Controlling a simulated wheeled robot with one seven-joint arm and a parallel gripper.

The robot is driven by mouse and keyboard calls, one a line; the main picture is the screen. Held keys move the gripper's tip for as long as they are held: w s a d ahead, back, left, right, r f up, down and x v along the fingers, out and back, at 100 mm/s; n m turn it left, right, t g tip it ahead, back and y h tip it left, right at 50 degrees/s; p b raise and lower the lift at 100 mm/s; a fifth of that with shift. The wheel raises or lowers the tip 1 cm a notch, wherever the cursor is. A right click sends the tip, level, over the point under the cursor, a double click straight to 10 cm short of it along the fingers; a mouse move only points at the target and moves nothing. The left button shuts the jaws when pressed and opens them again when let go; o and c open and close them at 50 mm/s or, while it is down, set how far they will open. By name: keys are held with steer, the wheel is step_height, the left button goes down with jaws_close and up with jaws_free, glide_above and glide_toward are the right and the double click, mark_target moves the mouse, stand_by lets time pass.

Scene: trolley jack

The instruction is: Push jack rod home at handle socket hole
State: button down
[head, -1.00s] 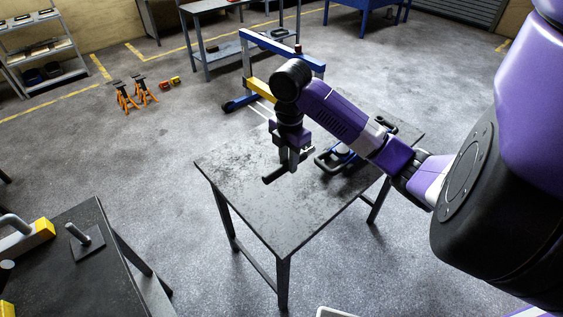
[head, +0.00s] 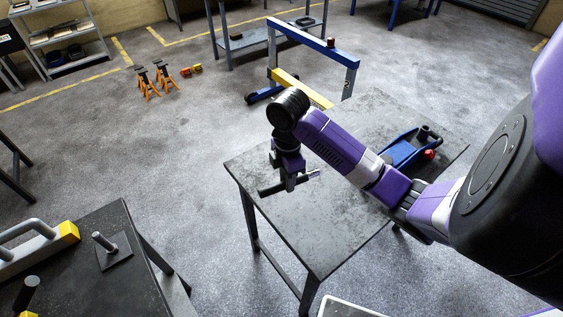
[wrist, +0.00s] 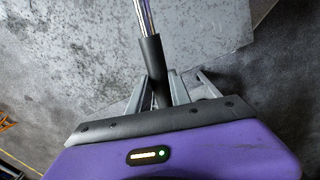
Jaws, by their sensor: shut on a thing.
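My gripper (head: 287,184) is shut on the jack rod (head: 269,191) and holds it above the near left part of the dark table. The rod lies roughly level in the head view, its black grip to the left and its bright metal end to the right. In the wrist view the rod's black sleeve (wrist: 154,58) sits between the fingers and its shiny shaft runs up out of the picture. The blue trolley jack (head: 402,151) stands on the table's right part, apart from the rod. The handle socket (head: 424,134) shows as a dark piece on it; its hole cannot be made out.
The worn table (head: 300,236) has clear room at its near side. A red part (head: 429,155) shows at the jack. A dark bench (head: 130,215) with a metal post stands at the lower left. A blue and yellow frame (head: 310,62) stands behind the table.

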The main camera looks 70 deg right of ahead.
steer(key=w+a+f+m, duration=0.2)
steer(key=a+f+m, duration=0.1)
steer(key=a+f, duration=0.4)
steer(key=w+a+f+m, duration=0.3)
steer(key=a+f, duration=0.5)
steer(key=a, duration=0.4)
steer(key=w+a+f+m, duration=0.2)
steer(key=a+f+m, duration=0.1)
steer(key=a+f, duration=0.5)
steer(key=shift+w+a+f, duration=0.25)
steer(key=shift+w+a, duration=0.1)
steer(key=shift+a, duration=0.45)
steer(key=shift+a, duration=0.2)
